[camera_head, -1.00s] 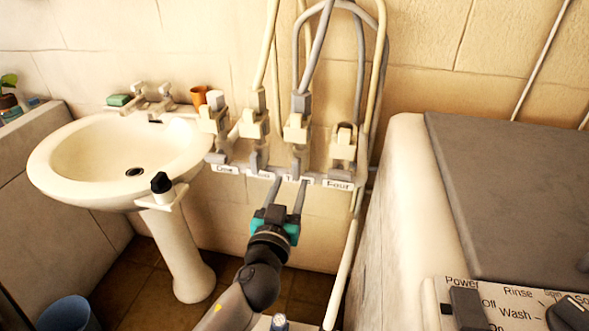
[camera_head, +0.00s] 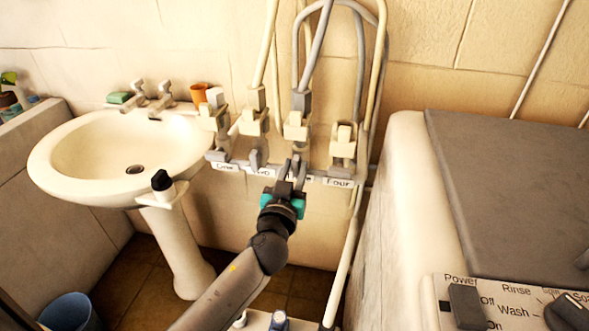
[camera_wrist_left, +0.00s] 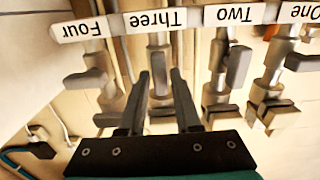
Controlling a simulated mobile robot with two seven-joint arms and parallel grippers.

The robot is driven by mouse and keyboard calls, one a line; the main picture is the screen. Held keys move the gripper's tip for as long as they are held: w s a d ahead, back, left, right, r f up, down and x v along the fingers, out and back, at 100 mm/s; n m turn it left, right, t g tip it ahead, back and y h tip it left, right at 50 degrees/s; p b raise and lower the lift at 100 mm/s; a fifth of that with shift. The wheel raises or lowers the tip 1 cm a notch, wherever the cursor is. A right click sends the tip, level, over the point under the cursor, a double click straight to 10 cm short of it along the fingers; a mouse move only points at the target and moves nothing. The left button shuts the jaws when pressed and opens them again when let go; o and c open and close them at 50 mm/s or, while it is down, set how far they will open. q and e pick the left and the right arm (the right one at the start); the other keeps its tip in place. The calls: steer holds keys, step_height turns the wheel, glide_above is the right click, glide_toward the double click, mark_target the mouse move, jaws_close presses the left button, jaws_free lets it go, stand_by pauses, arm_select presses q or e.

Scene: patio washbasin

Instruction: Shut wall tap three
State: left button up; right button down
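Wall tap three (camera_head: 297,128) is on the wall, between taps two and four, with a pale body and grey pipe above. In the left wrist view, which is upside down, tap three (camera_wrist_left: 158,52) stands under the label "Three" (camera_wrist_left: 155,20). My left gripper (camera_head: 293,168) is just in front of the lower part of tap three and covers most of its label in the head view. Its two dark fingers (camera_wrist_left: 161,80) are apart, one on each side of tap three's lower part. Whether they touch it I cannot tell. My right gripper is not in view.
Tap two (camera_head: 254,122) and tap four (camera_head: 343,145) stand close on either side, with tap one (camera_head: 213,125) further left. A washbasin (camera_head: 60,160) is at left, a washing machine (camera_head: 408,180) at right. Hoses (camera_head: 361,60) rise above the taps.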

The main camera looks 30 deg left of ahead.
arm_select(q)
jaws_close()
